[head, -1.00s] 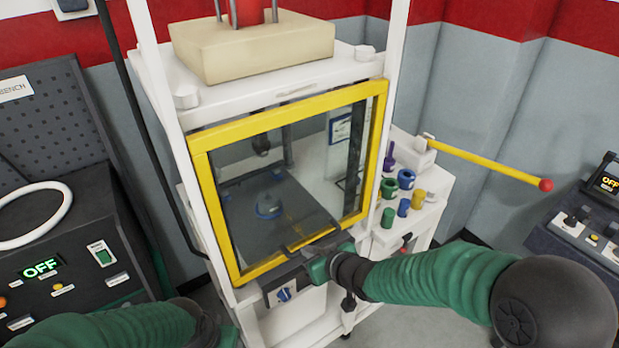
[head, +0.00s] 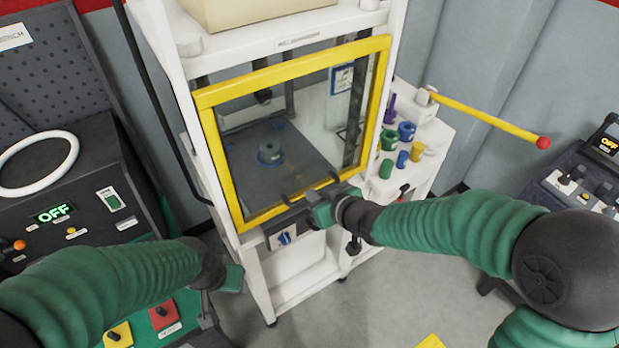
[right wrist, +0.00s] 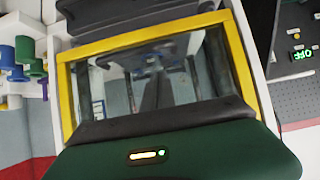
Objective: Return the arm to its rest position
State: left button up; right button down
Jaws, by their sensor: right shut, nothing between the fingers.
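My right arm reaches in from the right in the head view. Its gripper (head: 318,212) is shut and empty at the lower edge of the yellow-framed door (head: 222,172) of the white test machine. Whether it touches the door cannot be told. The door is closed, and a blue and grey round part (head: 270,153) shows behind its glass. The right wrist view shows the door frame (right wrist: 243,65) close ahead, beyond my dark green gripper body. My left gripper (head: 232,279) hangs low at left in front of the machine; its jaws are not clear.
A side shelf holds several coloured cylinders (head: 402,159) and a yellow lever with a red knob (head: 543,142). A black bench with a white ring (head: 72,160) and OFF display stands left. A control box (head: 572,178) is at right. Grey floor (head: 380,300) is open in front.

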jog(key=d+p+v, duration=0.1)
jog(key=p+v, duration=0.1)
jog(key=v, duration=0.5)
pick_arm(q)
jog(key=shift+r+b, duration=0.25)
jog(key=shift+b, duration=0.6)
pick_arm(e)
jog(key=s+d+f+m+g+h, duration=0.3)
jog(key=s+d+f, duration=0.2)
jog(key=s+d, duration=0.2)
jog(key=s+d+f+m+g+h, duration=0.3)
jog(key=s+d+f+m, duration=0.1)
jog(key=s+d, duration=0.4)
jog(key=shift+s+d+f+h, duration=0.3)
jog(key=shift+d+f, duration=0.5)
jog(key=shift+d, duration=0.2)
pick_arm(q)
jog(key=shift+d, duration=0.15)
pick_arm(e)
jog(key=shift+d, duration=0.1)
pick_arm(q)
jog(key=shift+d, duration=0.25)
pick_arm(e)
jog(key=shift+d, duration=0.25)
